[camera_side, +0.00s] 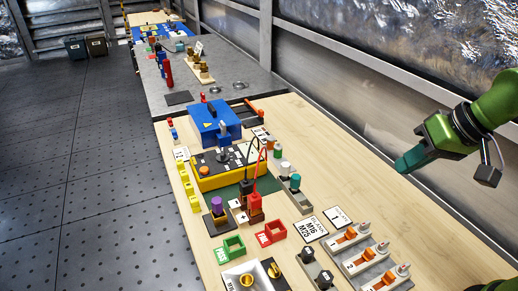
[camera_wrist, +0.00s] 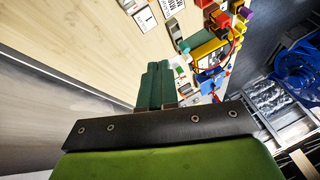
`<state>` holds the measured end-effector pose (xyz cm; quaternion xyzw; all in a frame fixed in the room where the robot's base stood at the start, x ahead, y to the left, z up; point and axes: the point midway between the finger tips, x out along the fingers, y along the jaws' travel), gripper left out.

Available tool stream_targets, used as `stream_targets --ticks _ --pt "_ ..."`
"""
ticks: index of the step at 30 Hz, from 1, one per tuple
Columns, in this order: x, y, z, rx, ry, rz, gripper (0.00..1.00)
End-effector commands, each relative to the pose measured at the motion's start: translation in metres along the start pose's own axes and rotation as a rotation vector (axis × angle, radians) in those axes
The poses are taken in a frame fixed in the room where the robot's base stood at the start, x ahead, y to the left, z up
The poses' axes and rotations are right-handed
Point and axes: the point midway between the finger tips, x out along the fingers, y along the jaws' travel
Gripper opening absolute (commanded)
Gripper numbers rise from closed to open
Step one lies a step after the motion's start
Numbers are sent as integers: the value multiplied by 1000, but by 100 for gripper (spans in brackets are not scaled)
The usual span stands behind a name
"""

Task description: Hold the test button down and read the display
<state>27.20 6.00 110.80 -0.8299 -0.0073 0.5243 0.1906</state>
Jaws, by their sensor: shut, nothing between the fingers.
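A yellow tester box (camera_side: 233,171) with a dark top panel stands on the wooden bench, left of centre in the side view. An orange-red round knob or button (camera_side: 204,170) shows on its top panel. I cannot tell which part is the test button, and the display is too small to read. The yellow box also shows in the wrist view (camera_wrist: 204,50). My gripper (camera_side: 405,167) is at the right of the side view, above the bench and well apart from the box. Its green fingers (camera_wrist: 156,85) are shut and empty in the wrist view.
A blue box (camera_side: 216,122) stands behind the tester. Red and black leads rise from blocks in front of it. Green (camera_side: 233,246) and red (camera_side: 271,233) trays, labelled cards and a grey rack (camera_side: 360,255) with orange parts fill the front. Bare wood lies at right, beside the wall.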

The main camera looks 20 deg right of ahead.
Motion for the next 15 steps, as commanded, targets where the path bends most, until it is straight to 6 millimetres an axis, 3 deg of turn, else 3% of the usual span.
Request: stream_targets --ticks 8,15 --pt "51 -62 -63 -58 -70 -19 0" --pt "113 -124 -109 -95 -84 -43 0"
